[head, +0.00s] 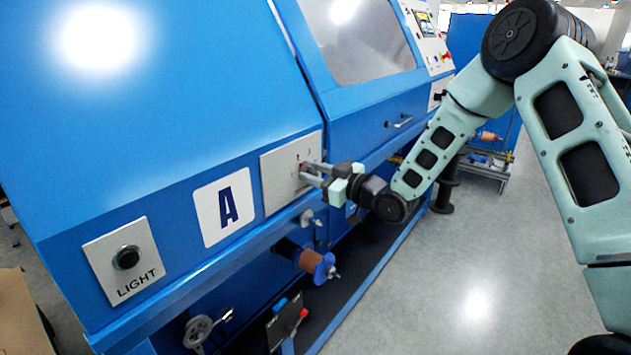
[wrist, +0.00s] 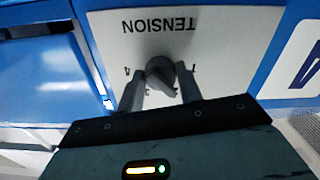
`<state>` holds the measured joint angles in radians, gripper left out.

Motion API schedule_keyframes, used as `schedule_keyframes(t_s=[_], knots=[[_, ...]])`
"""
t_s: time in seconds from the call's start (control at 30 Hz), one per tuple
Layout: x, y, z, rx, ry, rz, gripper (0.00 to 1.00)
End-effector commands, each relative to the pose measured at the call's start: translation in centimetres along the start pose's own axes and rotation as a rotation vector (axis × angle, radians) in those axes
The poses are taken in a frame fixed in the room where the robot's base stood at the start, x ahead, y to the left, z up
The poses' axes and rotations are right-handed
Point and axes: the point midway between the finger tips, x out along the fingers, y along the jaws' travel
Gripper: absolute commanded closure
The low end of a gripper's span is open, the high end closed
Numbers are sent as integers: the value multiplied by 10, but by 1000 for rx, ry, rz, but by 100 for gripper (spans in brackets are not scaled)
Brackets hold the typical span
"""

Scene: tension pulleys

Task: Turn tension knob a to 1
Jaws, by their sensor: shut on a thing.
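Tension knob a is a dark round knob (wrist: 161,74) on a pale plate (wrist: 225,45) printed TENSION, which appears upside down in the wrist view. A 4 stands left of the knob and a 1 right of it in that view. My gripper (wrist: 160,84) has one finger on each side of the knob and is shut on it. In the head view, my gripper (head: 308,173) reaches the plate (head: 275,190) from the right, and its fingers hide most of the knob. I cannot tell exactly which mark the knob points at.
A white sign with a blue A (head: 222,208) is left of the plate on the blue machine. A LIGHT panel with a black button (head: 126,257) is farther left. A copper spool (head: 310,262) sticks out below the gripper.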

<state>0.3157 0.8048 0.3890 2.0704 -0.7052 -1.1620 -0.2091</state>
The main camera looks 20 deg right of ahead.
Motion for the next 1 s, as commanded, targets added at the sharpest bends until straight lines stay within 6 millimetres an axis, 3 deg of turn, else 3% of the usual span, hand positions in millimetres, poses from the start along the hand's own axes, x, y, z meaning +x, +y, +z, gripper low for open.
schedule_keyframes(t_s=[0.6,1.0], knots=[[0,-1,7,-568,2,0,87],[0,0,4,-808,0,-1,88]])
